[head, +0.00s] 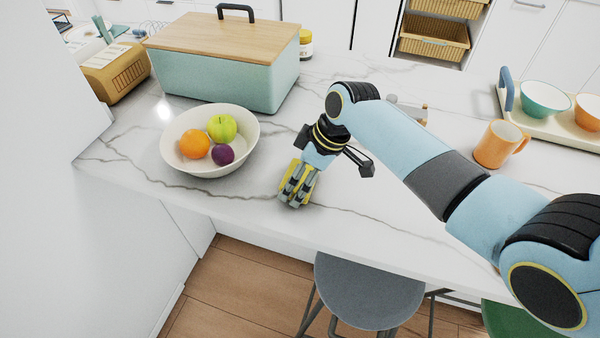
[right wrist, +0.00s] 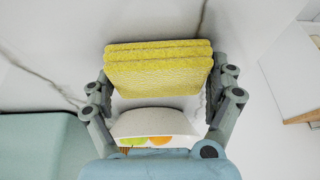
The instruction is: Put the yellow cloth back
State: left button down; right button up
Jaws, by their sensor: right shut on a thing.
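The yellow cloth (head: 293,172) is folded in layers and shows in my right gripper (head: 296,196) near the front edge of the counter. In the right wrist view, the folded cloth (right wrist: 158,72) spans the space between the two fingers of the gripper (right wrist: 160,88), which is shut on it. The fingers hide part of the cloth in the head view. I cannot tell whether the cloth touches the counter. My left gripper is not in view.
A white bowl (head: 178,163) with an orange, a green apple and a plum stands left of the gripper. A teal box (head: 215,82) with a wooden lid stands behind it. An orange mug (head: 494,146) and a tray (head: 565,128) with bowls are at right. A grey stool (head: 368,290) stands below.

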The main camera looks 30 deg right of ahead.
jog(key=shift+f, duration=0.1)
jog(key=o, duration=0.8)
jog(key=shift+o, duration=0.2)
jog(key=shift+r, duration=0.3)
jog(key=v, duration=1.1)
jog(key=shift+d+r, duration=0.15)
jog(key=shift+r, duration=0.15)
jog(key=shift+s+f, duration=0.1)
jog(key=shift+s, duration=0.1)
